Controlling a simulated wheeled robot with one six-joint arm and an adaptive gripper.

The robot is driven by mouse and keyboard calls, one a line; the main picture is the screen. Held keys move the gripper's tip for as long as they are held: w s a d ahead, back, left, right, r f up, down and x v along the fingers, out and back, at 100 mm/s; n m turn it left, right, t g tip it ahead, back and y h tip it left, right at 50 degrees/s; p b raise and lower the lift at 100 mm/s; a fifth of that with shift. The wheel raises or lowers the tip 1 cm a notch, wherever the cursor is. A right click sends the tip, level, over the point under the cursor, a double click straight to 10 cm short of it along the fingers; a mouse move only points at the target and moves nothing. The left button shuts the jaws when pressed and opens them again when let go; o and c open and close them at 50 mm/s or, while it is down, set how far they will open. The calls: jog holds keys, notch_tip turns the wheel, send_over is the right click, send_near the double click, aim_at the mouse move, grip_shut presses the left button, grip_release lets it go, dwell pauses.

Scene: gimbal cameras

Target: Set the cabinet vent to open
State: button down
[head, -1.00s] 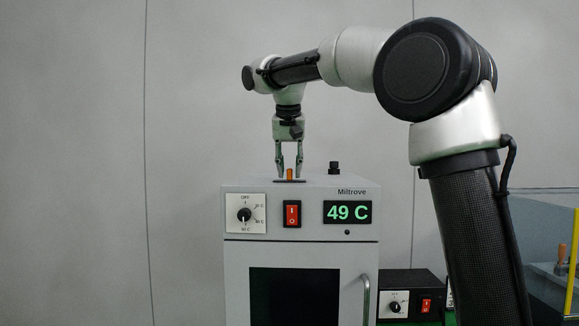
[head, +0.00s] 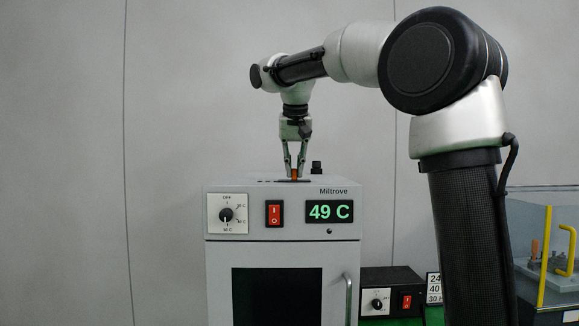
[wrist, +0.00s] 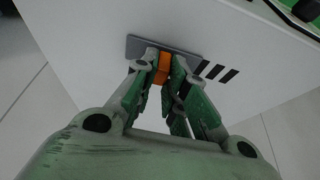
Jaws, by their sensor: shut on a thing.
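The cabinet (head: 219,275) is a grey box with a dark window, and its display reads 49 C. On its top is the vent, a grey plate with an orange slider tab (wrist: 162,68); the tab also shows in the head view (head: 294,173). My gripper (wrist: 160,70) points down at the vent, its fingers shut on the orange tab. Black slots (wrist: 217,72) show on the cabinet top to the right of the plate in the wrist view. The fingers partly hide the plate and tab.
The cabinet front has a temperature knob (head: 226,214), a red switch (head: 274,213) and a door handle (head: 348,298). A black knob (head: 316,167) stands on top behind my gripper. A small black control box (head: 391,279) and a clear-sided case (head: 541,250) stand to the right.

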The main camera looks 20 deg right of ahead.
jog(key=c, duration=1.4)
grip_release()
jog(key=shift+s+d, duration=0.1)
jog(key=shift+d, duration=0.15)
jog(key=shift+c, duration=0.2)
jog(key=shift+a+r, duration=0.1)
jog(key=v, duration=1.1)
jog(key=shift+r, duration=0.4)
jog(key=shift+s, duration=0.15)
